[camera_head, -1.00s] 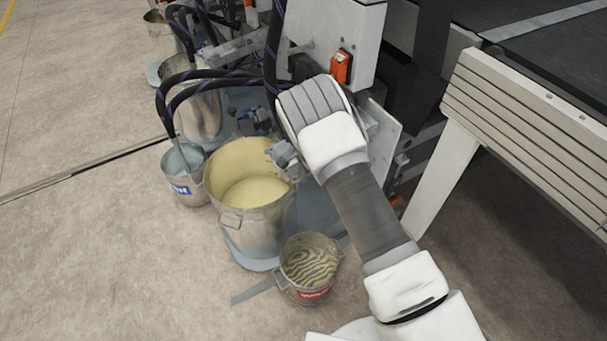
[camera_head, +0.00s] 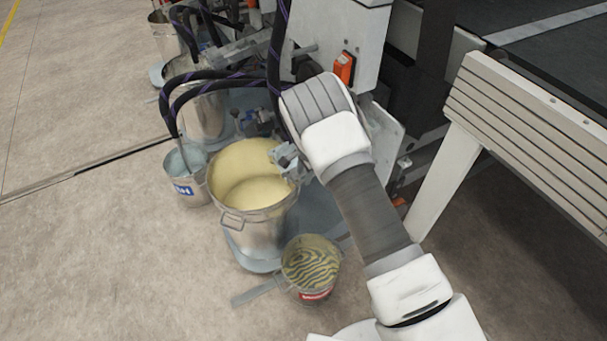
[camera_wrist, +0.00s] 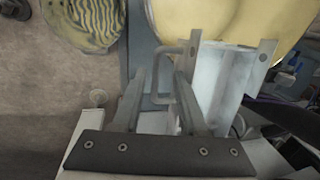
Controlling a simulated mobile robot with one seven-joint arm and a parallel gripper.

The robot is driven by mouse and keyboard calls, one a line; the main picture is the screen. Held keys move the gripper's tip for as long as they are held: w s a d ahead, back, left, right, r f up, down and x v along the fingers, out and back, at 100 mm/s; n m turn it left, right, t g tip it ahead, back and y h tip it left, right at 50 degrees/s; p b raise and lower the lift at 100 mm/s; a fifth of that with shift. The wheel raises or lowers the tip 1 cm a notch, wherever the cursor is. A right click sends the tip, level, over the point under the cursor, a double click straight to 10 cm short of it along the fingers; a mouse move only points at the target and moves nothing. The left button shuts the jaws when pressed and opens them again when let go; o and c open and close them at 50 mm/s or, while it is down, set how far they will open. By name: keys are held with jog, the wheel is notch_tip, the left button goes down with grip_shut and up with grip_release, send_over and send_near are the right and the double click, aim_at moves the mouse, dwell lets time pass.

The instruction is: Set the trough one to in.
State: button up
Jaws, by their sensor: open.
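A light grey metal trough (camera_wrist: 222,80) with upright end plates shows in the wrist view, beside the yellow-filled bucket. A thin bent rod handle (camera_wrist: 166,72) sticks out on its left side. My gripper (camera_wrist: 165,82) is open, with its fingers pointing toward this handle and the handle showing between the fingertips. I cannot tell whether either finger touches it. In the head view my gripper (camera_head: 284,158) is at the right rim of the large bucket, mostly hidden by my wrist. The trough cannot be made out clearly there.
A large bucket of yellow paint (camera_head: 252,228) stands left of my gripper. A small striped paint can (camera_head: 312,270) stands in front, and a smaller can (camera_head: 186,178) at left. Black hoses (camera_head: 182,82) hang behind. A white slatted panel (camera_head: 525,130) is at right.

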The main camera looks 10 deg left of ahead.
notch_tip(320, 180, up, 16)
jog(key=s+d+p, duration=0.2)
jog(key=p, duration=0.2)
jog(key=shift+s, duration=0.2)
jog(key=shift+d+r, duration=0.1)
jog(key=shift+r, duration=0.05)
jog(key=s+d+r+n, duration=0.1)
jog(key=s+d+r, duration=0.2)
jog(key=d+r, duration=0.35)
jog(key=s+d+r+n+t+y, duration=0.1)
jog(key=s+d+r+n, duration=0.15)
jog(key=r, duration=0.65)
jog(key=s+d+r+n, duration=0.1)
jog(key=s+d+r, duration=0.2)
jog(key=d+r, duration=0.35)
jog(key=s+d+r+n+t+h, duration=0.1)
jog(key=s+d+r+n, duration=0.2)
jog(key=s, duration=0.4)
jog(key=s+d+r+t+h, duration=0.1)
jog(key=s+d+r, duration=0.25)
jog(key=s, duration=0.35)
jog(key=s+d+r+n+t+h, duration=0.15)
jog(key=s+d, duration=0.25)
jog(key=s, duration=0.4)
notch_tip(320, 180, up, 17)
jog(key=y+p, duration=0.1)
jog(key=p, duration=1.6)
jog(key=shift+w, duration=0.35)
jog(key=shift+g, duration=0.25)
